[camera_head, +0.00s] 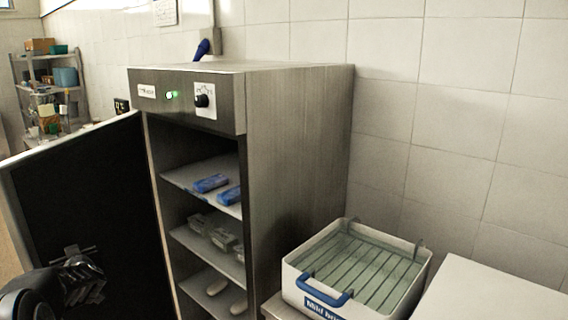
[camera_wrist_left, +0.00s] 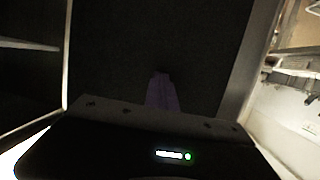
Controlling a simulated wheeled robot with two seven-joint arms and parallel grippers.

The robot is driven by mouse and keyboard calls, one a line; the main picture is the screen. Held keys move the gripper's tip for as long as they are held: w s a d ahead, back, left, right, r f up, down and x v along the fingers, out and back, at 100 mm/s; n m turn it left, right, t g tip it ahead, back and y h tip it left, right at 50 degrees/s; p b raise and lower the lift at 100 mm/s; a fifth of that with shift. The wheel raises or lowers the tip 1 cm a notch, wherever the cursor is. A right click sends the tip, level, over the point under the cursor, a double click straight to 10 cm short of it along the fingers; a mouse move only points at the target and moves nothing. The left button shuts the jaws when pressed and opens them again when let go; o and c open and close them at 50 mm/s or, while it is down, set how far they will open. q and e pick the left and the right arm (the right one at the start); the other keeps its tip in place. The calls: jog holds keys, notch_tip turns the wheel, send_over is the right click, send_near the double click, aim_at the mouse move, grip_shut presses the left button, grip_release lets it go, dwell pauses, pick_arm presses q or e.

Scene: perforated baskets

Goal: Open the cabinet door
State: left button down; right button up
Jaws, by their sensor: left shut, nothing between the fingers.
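The grey metal cabinet (camera_head: 300,160) stands against the tiled wall in the head view. Its door (camera_head: 90,215) is swung wide open to the left, with its dark inner face showing. The door's dark face also fills much of the left wrist view (camera_wrist_left: 110,60). My left gripper (camera_head: 72,252) is in front of the door's inner side, low at the left; its fingers are shut and empty. In the left wrist view the shut fingers (camera_wrist_left: 162,92) point at the dark panel; I cannot tell whether they touch it. My right gripper is not in view.
Cabinet shelves (camera_head: 205,180) hold blue packets (camera_head: 211,183), clear containers (camera_head: 222,239) and white items (camera_head: 238,308). A white basket with a blue handle (camera_head: 400,300) stands right of the cabinet. A storage rack (camera_head: 42,88) is far left.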

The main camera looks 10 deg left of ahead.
aim_at(61, 253)
pick_arm(q)
jog(key=a, duration=0.2)
jog(key=shift+s+a+f, duration=0.15)
jog(key=shift+a, duration=0.55)
jog(key=a+b, duration=0.1)
jog(key=a, duration=0.5)
